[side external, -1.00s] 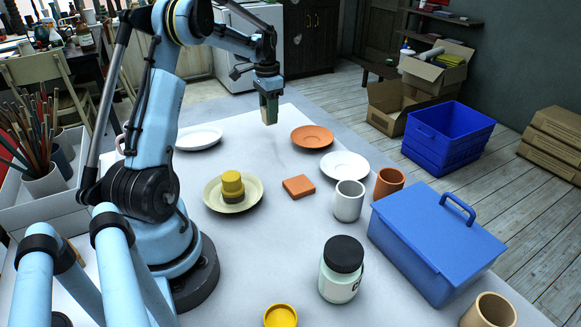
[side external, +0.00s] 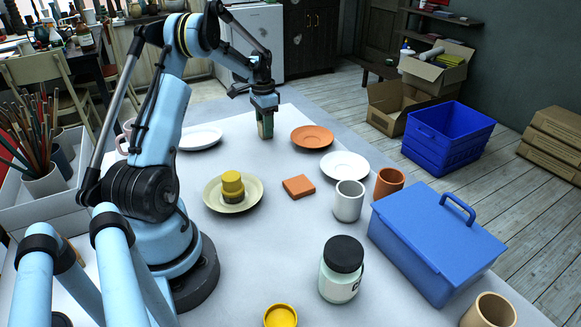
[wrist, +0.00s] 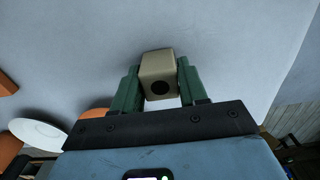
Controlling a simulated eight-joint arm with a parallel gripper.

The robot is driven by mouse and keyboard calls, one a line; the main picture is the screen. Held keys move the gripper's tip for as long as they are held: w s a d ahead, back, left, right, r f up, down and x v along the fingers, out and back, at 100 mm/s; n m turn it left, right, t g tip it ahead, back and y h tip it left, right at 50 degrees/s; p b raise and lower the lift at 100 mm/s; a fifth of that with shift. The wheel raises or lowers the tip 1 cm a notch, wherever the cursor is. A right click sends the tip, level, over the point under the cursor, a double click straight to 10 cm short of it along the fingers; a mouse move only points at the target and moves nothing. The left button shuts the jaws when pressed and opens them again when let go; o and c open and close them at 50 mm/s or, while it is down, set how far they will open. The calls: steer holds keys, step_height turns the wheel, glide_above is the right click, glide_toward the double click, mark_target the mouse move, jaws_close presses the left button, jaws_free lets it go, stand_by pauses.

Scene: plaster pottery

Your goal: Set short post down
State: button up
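The short post (wrist: 158,66) is a beige square block with a dark round hole in the face toward the wrist camera. My gripper (wrist: 158,88) is shut on it, with a green finger against each side. In the side external view my gripper (side external: 265,128) points down at the far part of the table, left of the orange saucer. The post (side external: 261,130) is mostly hidden there by the fingers. Its lower end is at or very near the tabletop; I cannot tell whether it touches.
Close by are an orange saucer (side external: 330,131), a white plate (side external: 215,132) and a white saucer (side external: 366,164). A cream plate (side external: 212,203) holds stacked yellow and dark pieces. An orange block (side external: 298,186) lies nearer. The table around the gripper is clear.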

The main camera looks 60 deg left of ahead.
steer(key=o, duration=0.5)
steer(key=shift+c, duration=0.2)
step_height(320, 180, up, 12)
steer(key=w+d+r+t+y, duration=0.1)
steer(key=d+r, duration=0.1)
steer(key=d, duration=0.3)
steer(key=w+d+r, duration=0.2)
steer(key=d, duration=0.3)
steer(key=s+d+f+t, duration=0.1)
steer(key=s+d+t, duration=0.2)
steer(key=d, duration=1)
steer(key=s+d+f+t+h, duration=0.1)
steer(key=s+d, duration=0.4)
steer(key=d, duration=0.8)
steer(key=shift+s+d+f+t, duration=0.3)
steer(key=shift+f+t, duration=0.4)
steer(key=shift+t, duration=0.4)
